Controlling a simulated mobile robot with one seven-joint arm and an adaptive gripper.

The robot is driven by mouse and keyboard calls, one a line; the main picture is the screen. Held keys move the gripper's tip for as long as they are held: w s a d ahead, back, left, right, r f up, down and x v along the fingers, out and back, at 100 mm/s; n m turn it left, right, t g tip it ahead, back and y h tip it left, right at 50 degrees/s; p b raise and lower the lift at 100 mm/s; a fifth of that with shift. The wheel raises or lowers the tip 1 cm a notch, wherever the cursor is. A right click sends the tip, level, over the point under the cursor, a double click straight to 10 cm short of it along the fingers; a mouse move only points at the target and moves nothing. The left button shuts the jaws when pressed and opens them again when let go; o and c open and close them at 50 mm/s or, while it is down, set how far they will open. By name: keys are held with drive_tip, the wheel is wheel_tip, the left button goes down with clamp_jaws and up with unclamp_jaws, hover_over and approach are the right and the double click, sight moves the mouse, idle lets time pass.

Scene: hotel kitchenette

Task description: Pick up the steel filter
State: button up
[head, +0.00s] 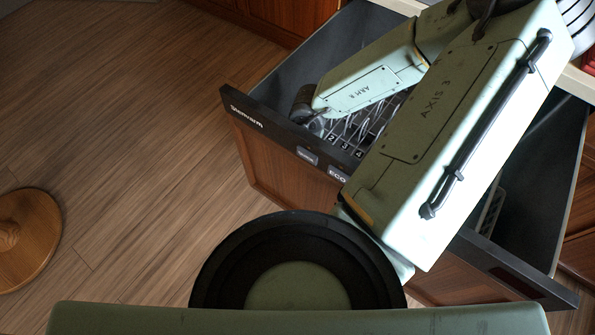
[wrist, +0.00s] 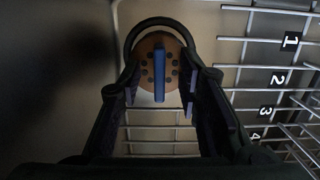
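In the wrist view, a round brownish disc with dark holes and a blue upright bar, apparently the steel filter (wrist: 147,76), sits in the floor of the dishwasher drawer. A dark ring curves around its far side. My gripper (wrist: 161,88) is open, with one finger left and one right of the blue bar, apart from it. Nothing is held. How far the fingertips are above the filter I cannot tell. In the head view my arm reaches down into the open drawer (head: 262,118) and hides the filter.
A wire rack (wrist: 268,66) with tags numbered 1 to 4 stands close to the gripper's right. Bare wires cross below the filter. The drawer walls enclose the arm. A round wooden stool top (head: 28,238) is at the left, with free floor between.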

drive_tip(key=shift+c, duration=0.2)
clamp_jaws()
idle(0.6)
